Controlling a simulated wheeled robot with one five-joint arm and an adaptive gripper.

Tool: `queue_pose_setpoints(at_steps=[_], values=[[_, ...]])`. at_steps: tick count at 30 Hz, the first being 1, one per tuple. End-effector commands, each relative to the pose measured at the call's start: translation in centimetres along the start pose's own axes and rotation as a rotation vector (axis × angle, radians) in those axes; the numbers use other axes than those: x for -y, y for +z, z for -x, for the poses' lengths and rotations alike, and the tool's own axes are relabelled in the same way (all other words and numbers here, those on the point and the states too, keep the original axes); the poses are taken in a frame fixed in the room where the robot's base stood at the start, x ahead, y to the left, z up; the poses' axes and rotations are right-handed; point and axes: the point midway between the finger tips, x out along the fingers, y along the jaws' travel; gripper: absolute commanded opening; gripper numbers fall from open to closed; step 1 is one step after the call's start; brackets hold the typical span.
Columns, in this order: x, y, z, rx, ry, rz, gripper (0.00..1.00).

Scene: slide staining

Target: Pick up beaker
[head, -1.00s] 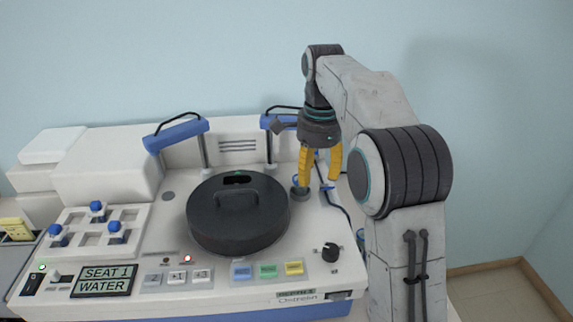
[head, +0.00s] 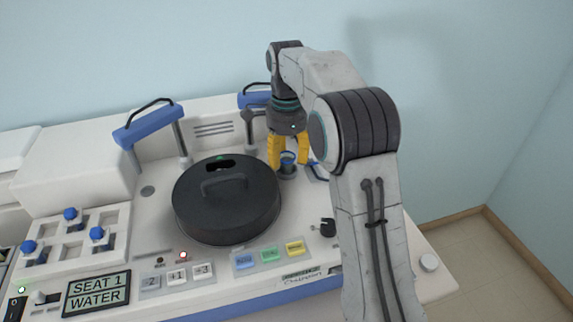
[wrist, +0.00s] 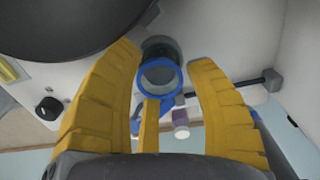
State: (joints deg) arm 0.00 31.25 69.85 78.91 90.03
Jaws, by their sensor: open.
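The beaker (head: 288,164) is a small clear cup with a blue rim. It stands in a round grey holder (head: 287,173) on the machine, right of the black lid. My gripper (head: 289,158) points down with its yellow fingers open, one on each side of the beaker. The wrist view shows the beaker's blue rim (wrist: 160,88) between the spread fingers of my gripper (wrist: 166,55). I see gaps between the rim and both long fingers there. The beaker's lower part is hidden by the holder.
The staining machine has a round black lid (head: 227,200) close to the left of the gripper. Blue-handled posts (head: 149,123) stand behind it. A black knob (head: 328,227) and coloured buttons (head: 269,255) are in front. A blue wall is behind.

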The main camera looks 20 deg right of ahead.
Motion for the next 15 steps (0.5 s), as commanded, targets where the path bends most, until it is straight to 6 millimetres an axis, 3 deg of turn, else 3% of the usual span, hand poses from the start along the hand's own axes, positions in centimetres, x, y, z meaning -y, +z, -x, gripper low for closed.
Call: queue_pose_setpoints(at_steps=[6, 14, 15], values=[[-0.04, 0.0, -1.42, 0.0, 0.0, 0.0, 0.49], [-0.02, -0.01, -1.52, 0.0, 0.0, 0.0, 0.52], [-0.02, -0.01, -1.52, 0.0, 0.0, 0.0, 0.48]])
